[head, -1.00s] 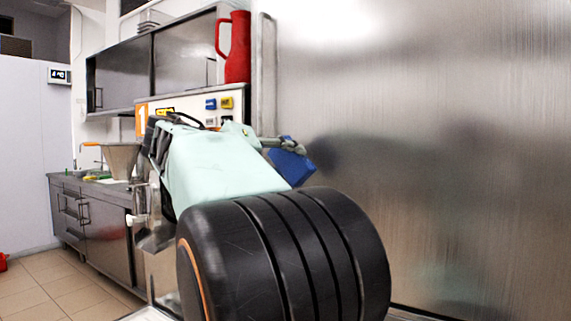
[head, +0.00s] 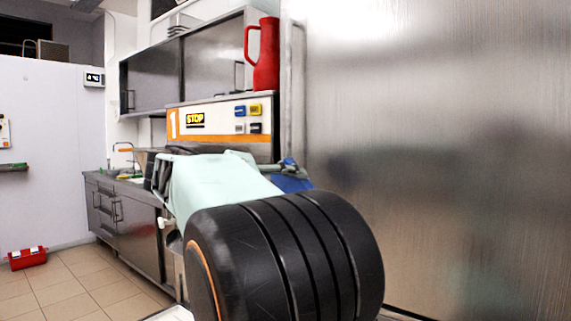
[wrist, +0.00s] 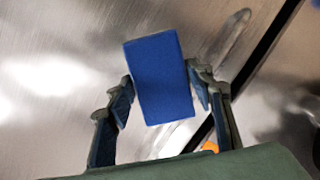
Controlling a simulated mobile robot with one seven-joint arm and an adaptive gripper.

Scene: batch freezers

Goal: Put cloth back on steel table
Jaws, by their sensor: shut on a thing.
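A blue block-like cloth (wrist: 160,80) is held between the two fingers of my gripper (wrist: 160,90) in the wrist view. The fingers press on its left and right sides. In the head view the blue cloth (head: 292,183) shows partly behind my black and pale green arm, with part of my gripper (head: 288,166) beside it. The cloth is up in the air in front of the batch freezer. A steel counter (head: 135,186) stands at the left along the wall; I cannot tell whether it is the steel table.
The batch freezer's panel (head: 220,119) with a STOP sign is behind my arm. A red jug (head: 265,55) stands on top of it. A large steel wall (head: 440,140) fills the right.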

